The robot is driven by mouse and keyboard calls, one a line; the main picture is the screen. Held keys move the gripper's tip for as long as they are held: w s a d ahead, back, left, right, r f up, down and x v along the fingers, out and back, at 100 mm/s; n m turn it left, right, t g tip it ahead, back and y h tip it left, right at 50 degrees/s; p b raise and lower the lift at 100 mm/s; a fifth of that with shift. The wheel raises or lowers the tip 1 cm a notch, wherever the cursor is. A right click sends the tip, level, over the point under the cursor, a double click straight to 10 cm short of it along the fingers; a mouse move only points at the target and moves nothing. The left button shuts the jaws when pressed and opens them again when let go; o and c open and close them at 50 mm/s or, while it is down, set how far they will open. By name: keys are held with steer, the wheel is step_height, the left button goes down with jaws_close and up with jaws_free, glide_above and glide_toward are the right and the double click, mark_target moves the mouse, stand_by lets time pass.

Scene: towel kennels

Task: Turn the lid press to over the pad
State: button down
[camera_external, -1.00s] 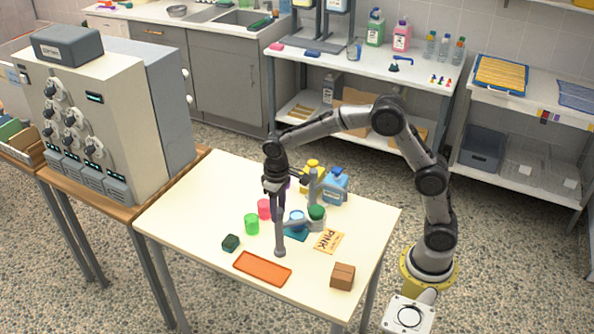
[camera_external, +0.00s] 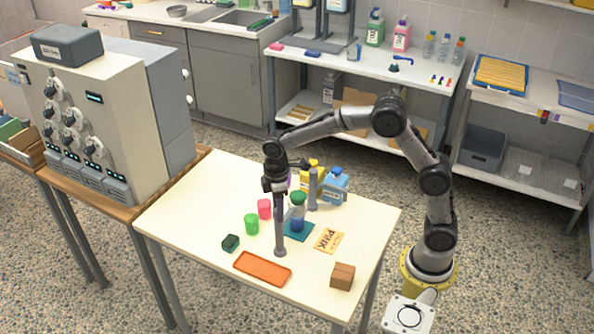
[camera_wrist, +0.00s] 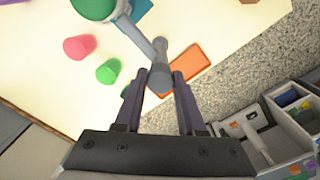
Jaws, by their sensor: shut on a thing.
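The lid press has a grey upright post (camera_external: 280,232) near the table's front and a round green head (camera_external: 298,198) on a side arm. Its grey arm (camera_wrist: 143,36) and part of the green head (camera_wrist: 92,6) show in the wrist view. The head appears over a blue cup (camera_external: 298,220) on the teal pad (camera_external: 301,236); whether it touches the cup is unclear. My gripper (camera_external: 277,188) points down at the top of the post. In the wrist view my gripper's fingers (camera_wrist: 162,86) are shut on the grey top of the lid press.
Pink (camera_external: 265,208) and green (camera_external: 252,224) cups stand left of the post. A second grey post (camera_external: 313,188), a blue bottle (camera_external: 335,185) and a yellow bottle stand behind.

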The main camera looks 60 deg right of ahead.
steer(key=shift+r+n, duration=0.1)
steer(key=shift+n, duration=0.2)
steer(key=shift+c, duration=2.4)
jaws_free()
step_height(320, 180, up, 14)
